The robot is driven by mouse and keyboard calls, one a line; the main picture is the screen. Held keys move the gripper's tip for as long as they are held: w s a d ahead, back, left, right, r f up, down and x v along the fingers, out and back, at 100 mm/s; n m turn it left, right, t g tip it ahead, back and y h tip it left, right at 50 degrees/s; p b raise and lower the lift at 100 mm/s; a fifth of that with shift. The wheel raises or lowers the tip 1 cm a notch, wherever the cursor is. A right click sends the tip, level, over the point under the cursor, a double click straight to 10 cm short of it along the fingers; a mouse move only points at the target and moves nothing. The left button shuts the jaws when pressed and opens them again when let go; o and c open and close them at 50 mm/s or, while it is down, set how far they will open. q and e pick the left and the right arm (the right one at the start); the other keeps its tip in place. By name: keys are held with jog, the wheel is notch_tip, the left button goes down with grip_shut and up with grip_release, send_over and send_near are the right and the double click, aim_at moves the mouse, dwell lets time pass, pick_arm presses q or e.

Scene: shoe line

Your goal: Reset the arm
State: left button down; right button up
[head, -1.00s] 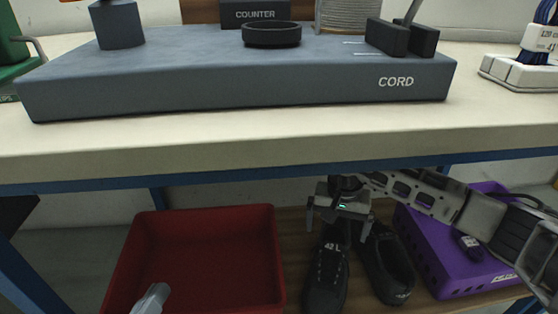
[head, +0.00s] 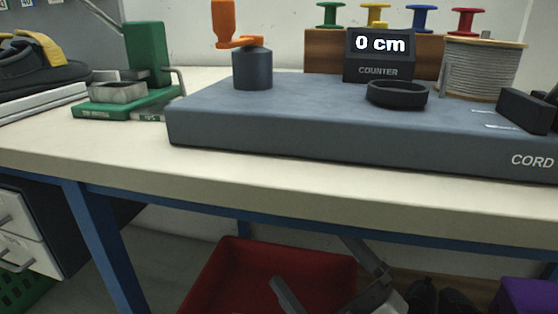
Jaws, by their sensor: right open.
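My right gripper (head: 309,260) shows at the bottom middle of the head view, in front of the red bin (head: 235,262) and below the bench's front edge. Its two grey fingers point up and to the left, wide apart, with nothing between them. The rest of the right arm is cut off by the lower edge. My left gripper is not in view. A pair of black shoes (head: 440,300) shows only in part at the bottom right, to the right of the gripper.
The bench (head: 330,200) carries the grey cord station (head: 300,135) with a counter (head: 380,55) reading 0 cm, an orange-handled crank (head: 235,40) and a cord spool (head: 483,70). A green tool (head: 145,55) stands at left. A purple crate (head: 525,297) is at bottom right.

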jog(key=s+d+f+m+g+h, duration=0.1)
jog(key=s+f+m+g+h, duration=0.15)
jog(key=m, duration=0.75)
jog(key=s+d+f+m+g+h, duration=0.1)
jog(key=s+f+m+h, duration=0.25)
jog(key=m, duration=0.55)
pick_arm(q)
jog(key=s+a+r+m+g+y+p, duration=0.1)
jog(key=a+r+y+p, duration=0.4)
jog(key=p, duration=2.5)
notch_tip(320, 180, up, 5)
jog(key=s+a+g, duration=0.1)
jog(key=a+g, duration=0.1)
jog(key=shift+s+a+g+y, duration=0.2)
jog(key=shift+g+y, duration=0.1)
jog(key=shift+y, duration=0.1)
pick_arm(e)
jog(key=s+d+r+n+g+h, duration=0.1)
jog(key=d+r+g+h, duration=0.2)
jog(key=d+r+h, duration=0.2)
notch_tip(320, 180, up, 4)
jog(key=shift+d+r, duration=0.15)
jog(key=shift+d, duration=0.9)
